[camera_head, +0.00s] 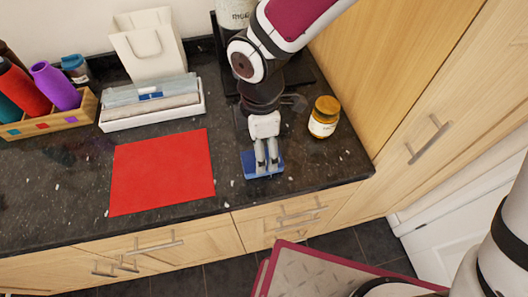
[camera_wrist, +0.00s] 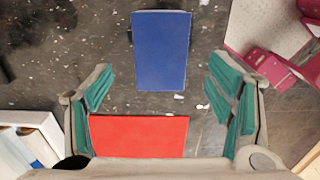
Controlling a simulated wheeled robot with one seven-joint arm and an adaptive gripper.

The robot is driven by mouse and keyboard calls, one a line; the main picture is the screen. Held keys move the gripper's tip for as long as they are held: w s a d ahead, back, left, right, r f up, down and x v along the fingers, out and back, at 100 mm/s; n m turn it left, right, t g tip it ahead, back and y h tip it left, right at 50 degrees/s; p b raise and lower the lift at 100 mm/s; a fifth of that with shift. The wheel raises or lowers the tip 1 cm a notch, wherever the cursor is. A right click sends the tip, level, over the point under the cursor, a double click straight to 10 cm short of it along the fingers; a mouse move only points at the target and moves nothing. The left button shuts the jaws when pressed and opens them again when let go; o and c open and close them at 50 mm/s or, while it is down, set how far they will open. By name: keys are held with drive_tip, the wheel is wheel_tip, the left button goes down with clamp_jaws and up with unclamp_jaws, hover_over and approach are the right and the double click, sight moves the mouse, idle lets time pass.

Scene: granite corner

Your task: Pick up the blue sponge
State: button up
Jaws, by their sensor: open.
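The blue sponge (camera_head: 250,168) is a flat rectangular block lying on the dark granite counter, right of the red mat. My gripper (camera_head: 266,168) is above it in the head view and hides part of it. In the wrist view the sponge (camera_wrist: 161,50) lies beyond the fingertips, between the lines of the two fingers. My gripper (camera_wrist: 160,92) is open there, with its green-padded fingers wide apart and nothing between them. I cannot tell the exact height of the fingertips above the sponge.
A red mat (camera_head: 163,172) lies left of the sponge. A yellow-lidded jar (camera_head: 324,117) stands to the right, near the wooden cabinet (camera_head: 400,60). A white tray (camera_head: 152,113), a paper bag (camera_head: 148,45) and a wooden crate of bottles (camera_head: 48,118) stand further left. The counter's front edge is close to the sponge.

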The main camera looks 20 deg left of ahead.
drive_tip(key=shift+f, duration=2.85)
drive_tip(key=shift+d, duration=0.1)
drive_tip(key=c, duration=1.1)
drive_tip(key=shift+r, duration=0.15)
drive_tip(key=shift+r, duration=0.65)
wheel_tip(320, 180, up, 2)
drive_tip(key=shift+r, duration=0.15)
drive_tip(key=s+d+p, duration=0.2)
drive_tip(key=s+d, duration=0.1)
drive_tip(key=s, duration=0.1)
drive_tip(key=s+d+r+p, duration=0.1)
drive_tip(key=s+d+p, duration=0.2)
drive_tip(key=d, duration=0.1)
drive_tip(key=s+d+p, duration=0.2)
drive_tip(key=s+d, duration=0.1)
drive_tip(key=s, duration=0.1)
drive_tip(key=shift+s+d+r, duration=0.15)
drive_tip(key=shift+s+d, duration=0.15)
drive_tip(key=shift+d, duration=0.1)
